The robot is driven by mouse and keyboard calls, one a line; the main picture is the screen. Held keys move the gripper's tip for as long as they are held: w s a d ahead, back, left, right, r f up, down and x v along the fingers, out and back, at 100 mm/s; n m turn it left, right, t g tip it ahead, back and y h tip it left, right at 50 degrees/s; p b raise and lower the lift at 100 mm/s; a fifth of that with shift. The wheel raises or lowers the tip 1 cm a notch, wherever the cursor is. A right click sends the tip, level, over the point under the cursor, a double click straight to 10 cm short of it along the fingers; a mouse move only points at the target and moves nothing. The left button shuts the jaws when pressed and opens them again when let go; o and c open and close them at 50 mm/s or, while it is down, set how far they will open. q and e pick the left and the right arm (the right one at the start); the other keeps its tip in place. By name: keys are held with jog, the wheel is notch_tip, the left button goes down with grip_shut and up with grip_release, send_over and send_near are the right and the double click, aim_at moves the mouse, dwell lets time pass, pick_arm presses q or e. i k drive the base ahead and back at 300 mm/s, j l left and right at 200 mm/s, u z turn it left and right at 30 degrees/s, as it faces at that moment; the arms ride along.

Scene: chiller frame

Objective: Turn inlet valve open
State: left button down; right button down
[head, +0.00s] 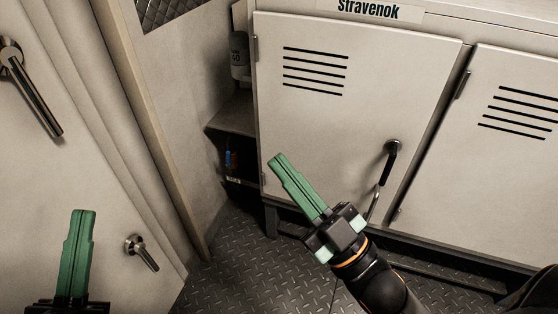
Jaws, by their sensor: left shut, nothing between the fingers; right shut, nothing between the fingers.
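No part in the head view can be clearly identified as the inlet valve. My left gripper (82,214) is at the lower left, its green fingers shut and empty, pointing up in front of the pale door. My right gripper (278,160) is in the middle, its green fingers shut and empty, pointing up and left in front of the louvred cabinet door (330,110). I cannot tell whether it touches that door.
A pale door (60,170) at left has a long lever handle (35,95) and a small lever (140,250). The cabinet door has a bent handle (388,165); a second louvred door (500,160) is right. A grey bottle (239,58) stands in the recess. Chequered floor (250,265) is open between.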

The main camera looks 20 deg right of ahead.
aim_at(228, 162)
jog(key=i+l+z, duration=0.1)
jog(key=z, duration=0.3)
jog(key=i+z, duration=0.15)
jog(key=z, duration=0.25)
jog(key=i+z, duration=0.1)
jog(key=z, duration=0.35)
jog(key=i, duration=0.15)
